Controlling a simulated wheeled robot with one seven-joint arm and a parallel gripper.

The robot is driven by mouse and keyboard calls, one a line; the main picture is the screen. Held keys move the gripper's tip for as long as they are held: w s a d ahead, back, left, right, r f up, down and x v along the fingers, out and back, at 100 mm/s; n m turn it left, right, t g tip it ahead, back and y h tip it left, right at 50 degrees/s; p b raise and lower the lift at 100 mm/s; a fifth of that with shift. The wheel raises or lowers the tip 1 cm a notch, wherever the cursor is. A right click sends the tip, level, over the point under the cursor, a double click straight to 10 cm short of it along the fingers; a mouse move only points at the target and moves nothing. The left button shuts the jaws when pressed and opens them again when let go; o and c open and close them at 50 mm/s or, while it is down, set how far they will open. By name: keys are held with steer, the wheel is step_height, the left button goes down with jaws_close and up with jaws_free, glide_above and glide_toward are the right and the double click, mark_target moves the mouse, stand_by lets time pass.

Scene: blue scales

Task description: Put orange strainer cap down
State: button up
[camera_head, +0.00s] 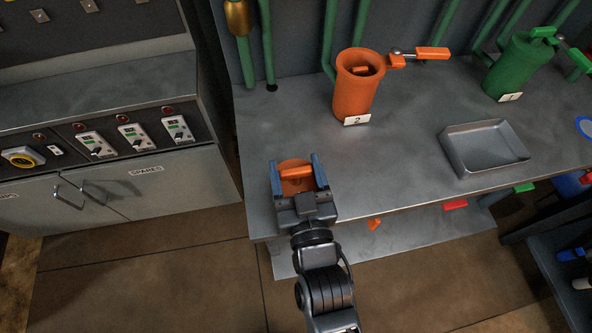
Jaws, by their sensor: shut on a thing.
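The orange strainer cap (296,170) is a round piece with a raised bar. It is between the two fingers of my gripper (298,174), which is shut on it. Gripper and cap are at the left front part of the grey metal bench (410,185). I cannot tell whether the cap touches the bench top or is a little above it. The orange strainer body (355,98), with a label "2", stands upright and open at the top, behind and to the right of my gripper. An orange piece shows inside its mouth.
A grey metal tray (484,147) sits on the bench at right. A green strainer (513,68) labelled "1" stands behind it. An orange valve handle (432,53) sticks out near the orange body. Green pipes run up the back. A cabinet (120,190) stands left, across a gap.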

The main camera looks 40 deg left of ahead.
steer(key=shift+f, duration=0.6)
steer(key=shift+f, duration=0.15)
steer(key=o, duration=1.4)
steer(key=b+v, duration=0.1)
steer(key=v, duration=1.1)
